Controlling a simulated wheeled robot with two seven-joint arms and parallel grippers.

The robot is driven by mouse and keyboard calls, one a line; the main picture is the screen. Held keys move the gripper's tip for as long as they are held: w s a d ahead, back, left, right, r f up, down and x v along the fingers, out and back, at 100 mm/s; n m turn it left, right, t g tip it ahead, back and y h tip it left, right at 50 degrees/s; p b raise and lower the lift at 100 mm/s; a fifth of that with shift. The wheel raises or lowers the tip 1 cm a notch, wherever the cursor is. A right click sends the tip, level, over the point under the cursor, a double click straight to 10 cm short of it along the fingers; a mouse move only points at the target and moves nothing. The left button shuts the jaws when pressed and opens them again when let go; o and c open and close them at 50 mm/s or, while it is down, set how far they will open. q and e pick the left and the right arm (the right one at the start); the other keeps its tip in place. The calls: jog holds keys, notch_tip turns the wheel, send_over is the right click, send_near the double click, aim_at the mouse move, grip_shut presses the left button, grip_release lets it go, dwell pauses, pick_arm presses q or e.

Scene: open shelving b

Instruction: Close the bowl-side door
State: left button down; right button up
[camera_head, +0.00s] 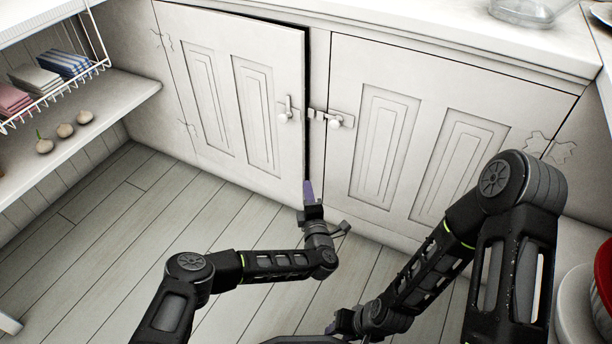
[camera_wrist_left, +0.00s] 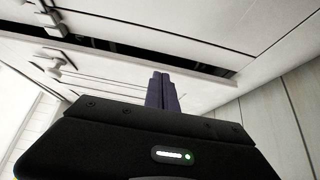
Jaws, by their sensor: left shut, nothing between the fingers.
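Two white cabinet doors stand under the counter. The left door (camera_head: 222,98) is slightly ajar, with a dark gap along its top and right edge. The right door (camera_head: 400,140) looks closed. Each has a latch with a knob near the middle, the left latch (camera_head: 287,113) and the right latch (camera_head: 330,118). My left gripper (camera_head: 308,190) is shut and empty, its purple fingertips at the lower free edge of the left door; whether they touch is unclear. In the left wrist view its fingertips (camera_wrist_left: 162,90) are together below the dark gap. My right gripper (camera_head: 345,322) is low at the bottom, its jaws unclear.
A glass bowl (camera_head: 526,10) stands on the counter (camera_head: 400,22) at top right. A red bowl (camera_head: 604,275) and white dishes (camera_head: 575,305) are at the right edge. A left shelf (camera_head: 95,125) holds several small round items and a wire rack with folded cloths. The plank floor (camera_head: 110,240) is clear.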

pick_arm(q)
jog(key=s+p, duration=0.1)
jog(key=s, duration=0.1)
jog(key=shift+s+d+p, duration=0.2)
jog(key=shift+s+p, duration=0.15)
jog(key=shift+p, duration=0.05)
